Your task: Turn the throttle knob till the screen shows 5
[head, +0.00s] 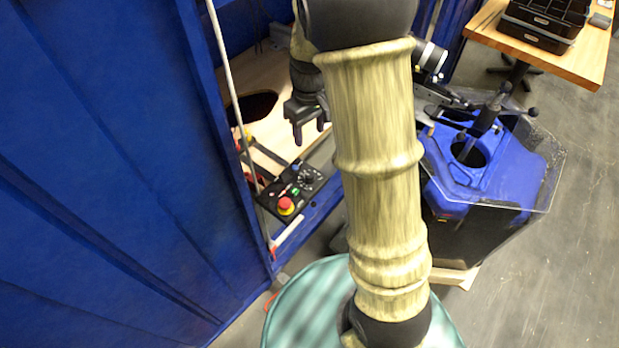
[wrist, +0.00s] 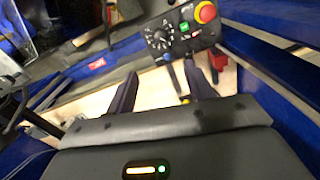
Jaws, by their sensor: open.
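The black control box (head: 292,190) sits on the wooden bench at the edge of the blue enclosure. Its throttle knob (wrist: 160,39) is a dark round dial with white marks around it; in the head view it is small, at the box's far right part (head: 306,177). A red emergency button (wrist: 205,12) and a green button (wrist: 184,27) share the panel. No readable screen number shows. My gripper (head: 310,138) is open and empty, above and beyond the box. In the wrist view its two fingers (wrist: 160,70) point toward the panel, apart from the knob.
A pale wooden board (head: 262,85) with a dark hole lies inside the enclosure. A white pole (head: 228,75) stands left of the box. A blue-topped cart (head: 475,165) with a clear sheet stands right of my arm. A table with black trays (head: 545,22) is at upper right.

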